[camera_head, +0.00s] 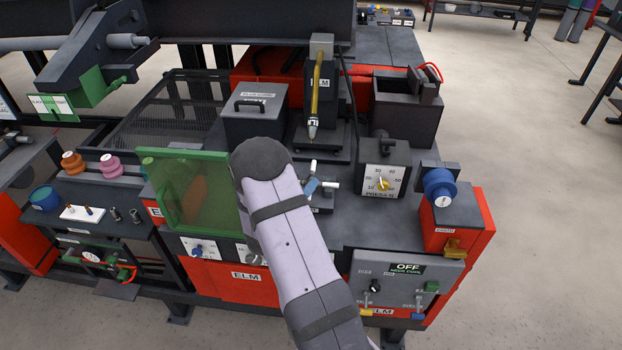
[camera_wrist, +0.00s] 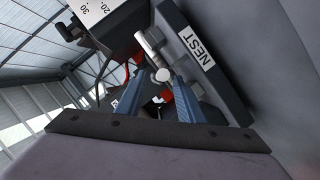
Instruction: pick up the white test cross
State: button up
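The white test cross (camera_head: 330,184) shows past the end of my arm in the head view, close to a small dark block. In the wrist view the cross (camera_wrist: 151,48) lies beside the dark block labelled NEST (camera_wrist: 222,78), and its round near end shows between my fingertips. My gripper (camera_wrist: 159,76) has two blue fingers spread apart, with a gap on at least one side of the cross. In the head view only a bit of my gripper (camera_head: 311,186) shows beside the cross; my arm hides the rest. I cannot tell whether a finger touches the cross.
A tall post with a yellow-striped tool (camera_head: 313,100) stands behind the cross. The press dial (camera_head: 382,180) is to its right and a grey lidded box (camera_head: 254,112) behind left. A green see-through shield (camera_head: 190,200) stands left of my arm. A switch panel (camera_head: 405,283) is front right.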

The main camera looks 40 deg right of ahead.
jog(key=shift+w+d+f, duration=0.1)
jog(key=shift+w+d, duration=0.05)
jog(key=shift+d, duration=0.1)
grip_shut()
jog(key=shift+w+r, duration=0.1)
jog(key=shift+r, duration=0.2)
jog(key=shift+r+b, duration=0.6)
jog(key=shift+r, duration=0.45)
jog(key=f+b+v, duration=0.2)
jog(key=v, duration=0.6)
jog(key=a+f+b+v, duration=0.1)
jog(key=b+v, duration=0.2)
jog(key=v, duration=0.6)
jog(key=shift+s+a+f, duration=0.25)
jog(key=shift+s+f, duration=0.05)
jog(key=shift+s, duration=0.15)
